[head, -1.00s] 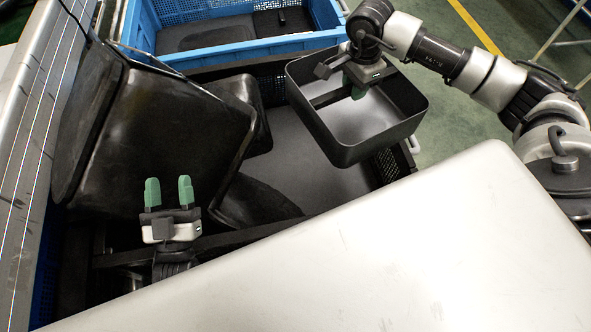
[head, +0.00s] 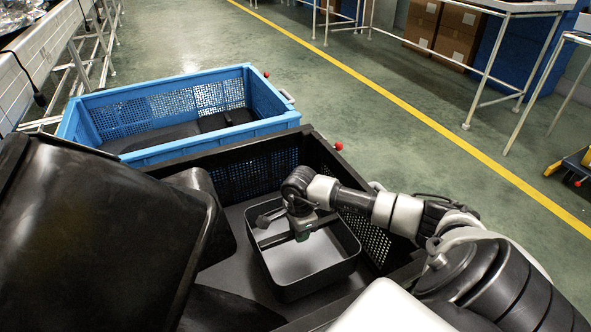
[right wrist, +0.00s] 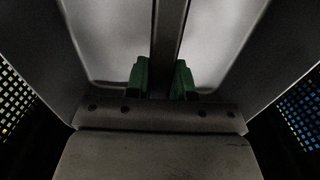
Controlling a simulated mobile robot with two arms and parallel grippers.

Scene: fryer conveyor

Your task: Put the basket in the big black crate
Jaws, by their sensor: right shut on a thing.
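The basket (head: 315,283) is a dark grey, square open box with a lighter floor and a bar across it. In the head view it is inside the big black crate (head: 245,178), toward its right side, roughly level. My right gripper (head: 302,232) reaches down into the basket. In the right wrist view its green fingers (right wrist: 161,80) are shut on the basket's crossbar (right wrist: 169,35). I cannot tell if the basket touches the crate floor. My left gripper is out of view.
Large black bins (head: 95,230) lean in the crate's left part, beside the basket. A blue crate (head: 215,138) stands behind the black crate. Open green floor (head: 400,150) with a yellow line lies to the right.

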